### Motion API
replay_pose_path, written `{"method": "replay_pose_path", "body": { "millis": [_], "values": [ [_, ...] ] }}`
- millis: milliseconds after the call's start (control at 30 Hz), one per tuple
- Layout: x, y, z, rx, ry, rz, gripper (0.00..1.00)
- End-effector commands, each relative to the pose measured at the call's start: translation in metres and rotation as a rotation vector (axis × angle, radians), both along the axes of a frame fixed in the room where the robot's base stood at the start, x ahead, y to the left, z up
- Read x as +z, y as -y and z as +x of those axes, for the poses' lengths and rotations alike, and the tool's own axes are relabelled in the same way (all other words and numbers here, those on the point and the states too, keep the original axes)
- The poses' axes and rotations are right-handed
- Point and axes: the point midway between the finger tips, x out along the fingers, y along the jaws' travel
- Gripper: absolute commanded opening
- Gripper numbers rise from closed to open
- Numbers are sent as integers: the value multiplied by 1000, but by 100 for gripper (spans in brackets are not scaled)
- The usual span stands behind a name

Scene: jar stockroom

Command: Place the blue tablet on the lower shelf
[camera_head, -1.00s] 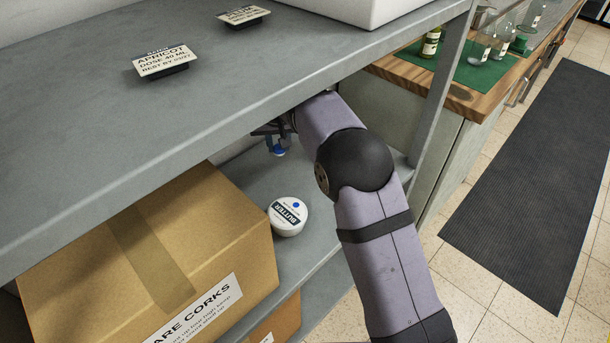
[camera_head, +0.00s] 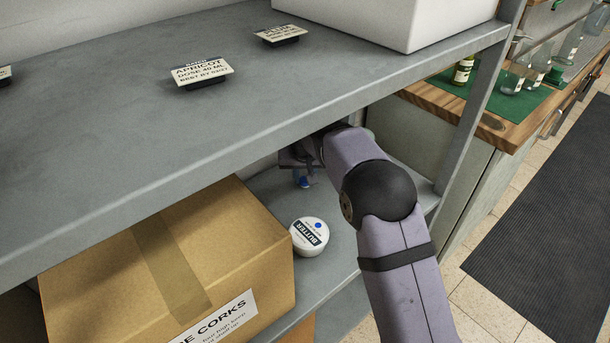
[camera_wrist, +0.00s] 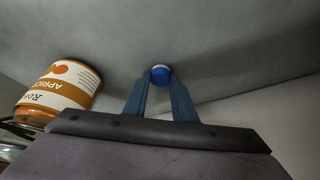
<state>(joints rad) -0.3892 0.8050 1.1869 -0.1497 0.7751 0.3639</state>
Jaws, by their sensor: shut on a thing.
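My gripper (camera_wrist: 160,85) is shut on the blue tablet (camera_wrist: 160,74), a small round blue piece with a pale edge, held between the two blue fingertips in the wrist view. In the head view my gripper (camera_head: 303,180) is under the upper shelf (camera_head: 120,140), above the lower shelf (camera_head: 345,205), with the tablet a small blue spot at its tip. Whether the tablet touches the lower shelf I cannot tell. The upper shelf's edge hides part of the gripper and wrist.
A white butter tub (camera_head: 310,237) and a cardboard box (camera_head: 225,250) stand on the lower shelf left of my arm. An orange apricot jar (camera_wrist: 60,90) is left of my gripper in the wrist view. A shelf post (camera_head: 465,125) is at right.

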Motion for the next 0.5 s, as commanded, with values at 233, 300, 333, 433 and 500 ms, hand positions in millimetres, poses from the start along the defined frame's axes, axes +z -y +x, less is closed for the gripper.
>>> {"method": "replay_pose_path", "body": {
  "millis": [233,300,333,433,500],
  "values": [
    [-2,0,0,0,-1,0,43],
    [-2,0,0,0,-1,0,43],
    [-2,0,0,0,-1,0,43],
    [-1,0,0,0,0,0,43],
    [0,0,0,0,0,0,43]
  ]
}}
